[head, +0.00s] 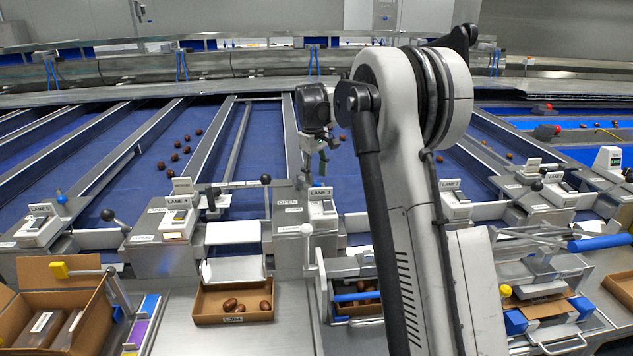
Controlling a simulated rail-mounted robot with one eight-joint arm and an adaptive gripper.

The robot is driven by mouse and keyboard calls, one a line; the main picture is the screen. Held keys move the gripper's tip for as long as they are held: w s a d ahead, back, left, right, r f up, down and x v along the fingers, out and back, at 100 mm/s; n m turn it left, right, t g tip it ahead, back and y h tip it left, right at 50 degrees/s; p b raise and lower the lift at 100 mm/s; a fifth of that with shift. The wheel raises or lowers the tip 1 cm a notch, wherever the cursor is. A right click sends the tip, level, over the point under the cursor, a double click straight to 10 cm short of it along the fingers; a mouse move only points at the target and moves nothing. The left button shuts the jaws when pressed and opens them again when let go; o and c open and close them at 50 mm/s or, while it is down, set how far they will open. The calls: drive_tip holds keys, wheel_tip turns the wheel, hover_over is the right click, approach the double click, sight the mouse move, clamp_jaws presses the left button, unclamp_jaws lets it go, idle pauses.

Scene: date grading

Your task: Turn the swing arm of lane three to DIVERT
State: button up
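The lane three station (322,210) stands near the middle of the head view, its sign reading LANE 3. No DIVERT marking is legible. My gripper (322,163) hangs above and just behind the lane three station, apart from the lever. Its fingers are small and partly overlapped, so their opening is unclear.
Other stations stand on both sides, including one with a tilted black-knobbed lever (108,215). A white-knobbed rod (307,230) rises in front of lane three. A cardboard tray (235,317) holds a few dates. An open carton (62,275) stands left. Dates (175,157) lie on the belt.

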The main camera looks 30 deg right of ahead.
drive_tip(key=shift+d+f, duration=0.15)
drive_tip(key=shift+f, duration=1.35)
clamp_jaws()
